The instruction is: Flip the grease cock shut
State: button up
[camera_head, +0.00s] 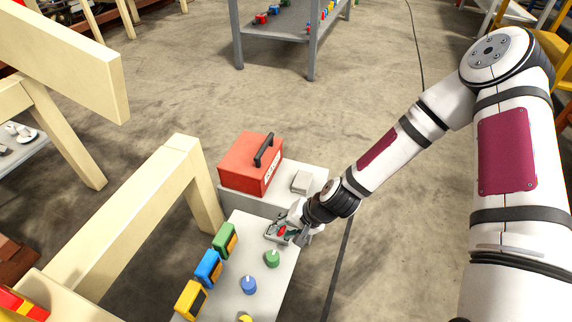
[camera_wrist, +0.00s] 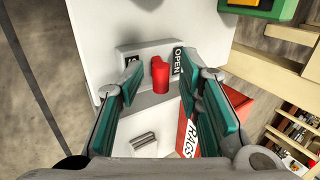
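The grease cock's red handle (camera_wrist: 160,75) stands on a grey plate (camera_wrist: 146,50) in the wrist view. A dark label reading OPEN (camera_wrist: 179,61) is to its right, and another dark label, partly hidden by a finger, is to its left. My gripper (camera_wrist: 160,88) is open, with one teal-padded finger on each side of the red handle and a visible gap on both sides. In the head view my gripper (camera_head: 288,233) is low over the far end of the grey bench (camera_head: 225,295), where the red handle (camera_head: 282,230) shows small and partly covered.
A red box (camera_head: 250,165) with a black handle and a pale block (camera_head: 301,182) stand beyond the cock. Green (camera_head: 272,258) and blue (camera_head: 249,285) knobs, and green, blue and yellow boxes (camera_head: 208,267), line the bench. A wooden frame (camera_head: 130,215) stands left. Open floor lies right.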

jog(key=shift+a, duration=0.1)
jog(key=shift+w+a+r+g+h, duration=0.2)
jog(key=shift+a+g+h, duration=0.2)
jog(key=shift+h, duration=0.7)
jog(key=shift+w+a+g+h, duration=0.1)
jog(key=shift+a+g+h, duration=0.35)
jog(key=shift+h, duration=0.65)
